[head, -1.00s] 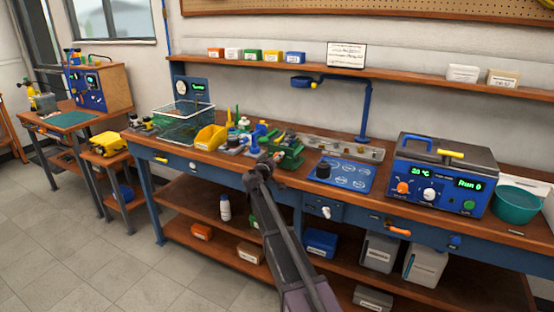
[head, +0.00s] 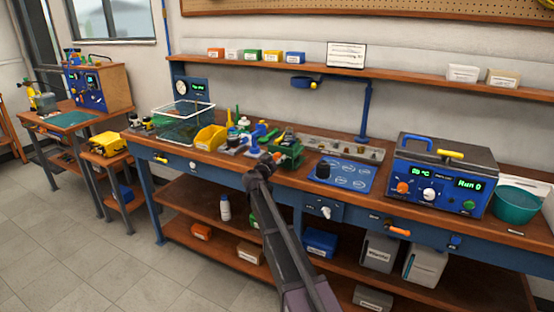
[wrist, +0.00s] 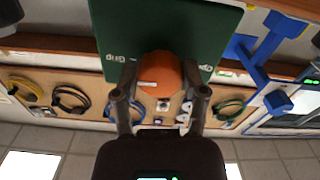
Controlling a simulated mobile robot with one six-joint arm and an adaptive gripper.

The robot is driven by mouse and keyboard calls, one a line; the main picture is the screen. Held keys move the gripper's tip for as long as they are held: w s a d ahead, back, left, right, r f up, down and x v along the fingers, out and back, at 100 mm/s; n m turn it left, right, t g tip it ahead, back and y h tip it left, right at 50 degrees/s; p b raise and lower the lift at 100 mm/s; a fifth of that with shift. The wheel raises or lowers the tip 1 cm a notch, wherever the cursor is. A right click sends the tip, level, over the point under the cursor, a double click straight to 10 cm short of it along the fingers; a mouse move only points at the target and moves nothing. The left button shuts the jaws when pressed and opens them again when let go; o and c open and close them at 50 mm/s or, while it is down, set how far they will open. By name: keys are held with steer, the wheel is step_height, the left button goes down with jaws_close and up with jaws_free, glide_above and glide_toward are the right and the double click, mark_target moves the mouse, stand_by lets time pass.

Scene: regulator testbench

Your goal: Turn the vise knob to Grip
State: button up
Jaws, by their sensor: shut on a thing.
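The green vise (head: 291,157) stands on the bench in the head view. In the wrist view its dark green face (wrist: 165,25) fills the top middle, with the label Grip on the left and Open on the right, both upside down. The round orange knob (wrist: 160,75) sits at the lower edge of that face. A white mark on the knob lies on its left side, toward Grip. My gripper (wrist: 159,82) is shut on the knob, one finger on each side. In the head view my gripper (head: 273,161) is at the vise's front, covering part of it.
A yellow bin (head: 210,138) and small parts stand left of the vise. A blue panel (head: 343,174) lies to its right, and a blue unit with displays (head: 440,178) stands farther right. The bench's front edge runs below my gripper.

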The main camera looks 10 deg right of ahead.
steer(key=shift+w, duration=0.1)
steer(key=o, duration=1.1)
steer(key=shift+o, duration=0.2)
steer(key=v, duration=1.2)
